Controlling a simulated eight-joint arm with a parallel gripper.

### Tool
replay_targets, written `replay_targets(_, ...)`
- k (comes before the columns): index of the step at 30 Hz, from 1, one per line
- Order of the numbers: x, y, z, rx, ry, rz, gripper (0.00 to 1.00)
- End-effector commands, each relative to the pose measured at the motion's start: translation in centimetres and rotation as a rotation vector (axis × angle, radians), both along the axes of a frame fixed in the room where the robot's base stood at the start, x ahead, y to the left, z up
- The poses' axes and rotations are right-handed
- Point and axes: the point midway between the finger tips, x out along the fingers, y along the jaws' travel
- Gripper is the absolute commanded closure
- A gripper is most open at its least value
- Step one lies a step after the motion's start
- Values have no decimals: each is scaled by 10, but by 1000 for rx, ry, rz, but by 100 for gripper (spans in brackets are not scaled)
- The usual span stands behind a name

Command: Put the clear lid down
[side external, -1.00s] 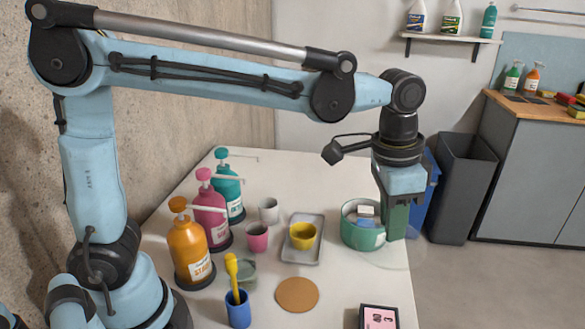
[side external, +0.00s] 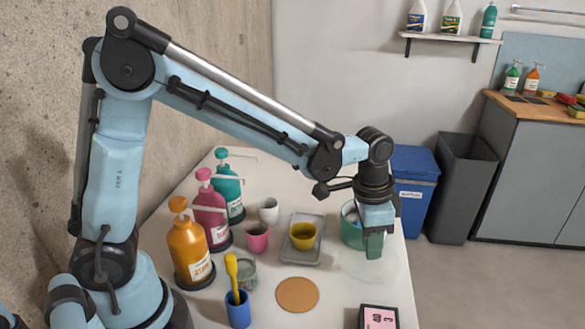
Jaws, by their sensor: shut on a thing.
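The clear lid (side external: 384,268) is a faint, see-through disc at the right side of the table, just in front of the green pot (side external: 350,228). My gripper (side external: 374,256) points down and is shut on the lid. The lid is low over the white tabletop; I cannot tell whether it touches it. My gripper and wrist hide part of the pot.
A brown round mat (side external: 297,294) lies left of the lid, and a dark-framed pink card (side external: 379,317) is at the front edge. A grey tray (side external: 304,257) holds a yellow cup (side external: 303,234). Pump bottles (side external: 188,250) stand at the left. The table's right edge is close.

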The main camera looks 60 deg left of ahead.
Motion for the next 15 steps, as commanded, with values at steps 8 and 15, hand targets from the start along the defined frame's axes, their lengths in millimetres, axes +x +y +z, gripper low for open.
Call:
replay_targets(8, 2, 2, -27, 0, 0, -1, 100)
replay_targets(15, 2, 2, -42, 0, 0, 0, 100)
